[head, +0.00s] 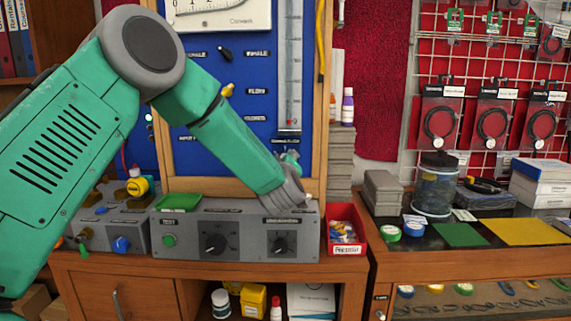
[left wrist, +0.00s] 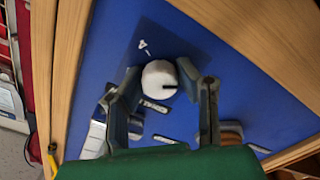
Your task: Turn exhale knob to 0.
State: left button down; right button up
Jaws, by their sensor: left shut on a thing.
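A white round knob (left wrist: 158,76) with a dark pointer mark sits on the blue panel (left wrist: 100,68) in the left wrist view. My left gripper (left wrist: 161,82) is shut on this knob, one dark finger on each side. The pointer mark points towards the right finger. A white scale mark on a darker blue patch is above the knob; I cannot read it surely. In the head view my left arm reaches across the panel (head: 272,75), and its hand is mostly hidden at the panel's lower right. The held knob is hidden there. My right gripper is not in view.
A grey control box (head: 190,242) with black dials stands below the panel on the wooden bench. A red bin (head: 347,248) is to its right. A clear tube gauge (head: 290,70) and a wooden frame (head: 317,100) edge the panel. Further right is a shelf with small items.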

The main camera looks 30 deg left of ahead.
pick_arm(q)
jog(key=shift+s+d+f, duration=0.1)
jog(key=shift+f, duration=0.35)
jog(key=c, duration=1.5)
grip_release()
jog(key=o, duration=0.3)
jog(key=shift+r, duration=0.1)
jog(key=shift+s+r, duration=0.1)
jog(key=shift+r, duration=0.05)
jog(key=v, duration=1.2)
